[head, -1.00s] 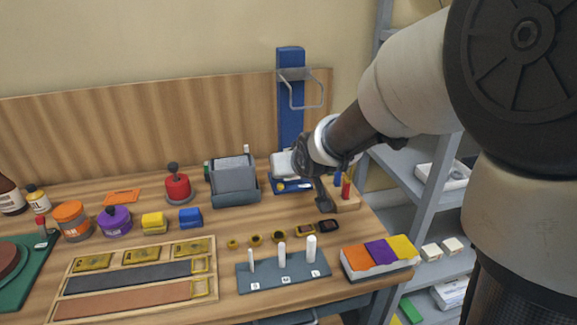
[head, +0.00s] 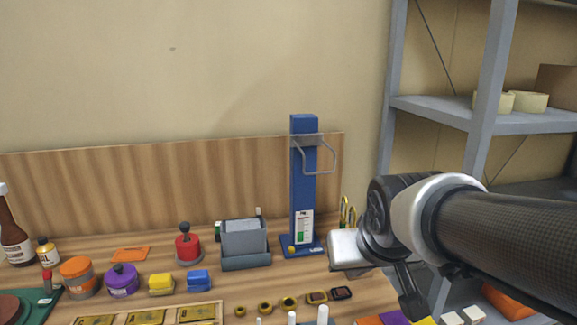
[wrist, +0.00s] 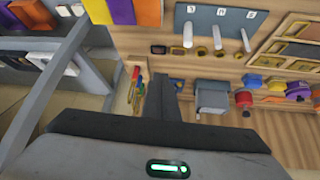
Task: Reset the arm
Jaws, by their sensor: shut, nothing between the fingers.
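My forearm reaches in from the right edge. The fingers also show in the wrist view (wrist: 165,88), together and with nothing held.
Grey shelving (head: 440,110) with tape rolls (head: 528,101) stands at the right. The wall above the bench is clear.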

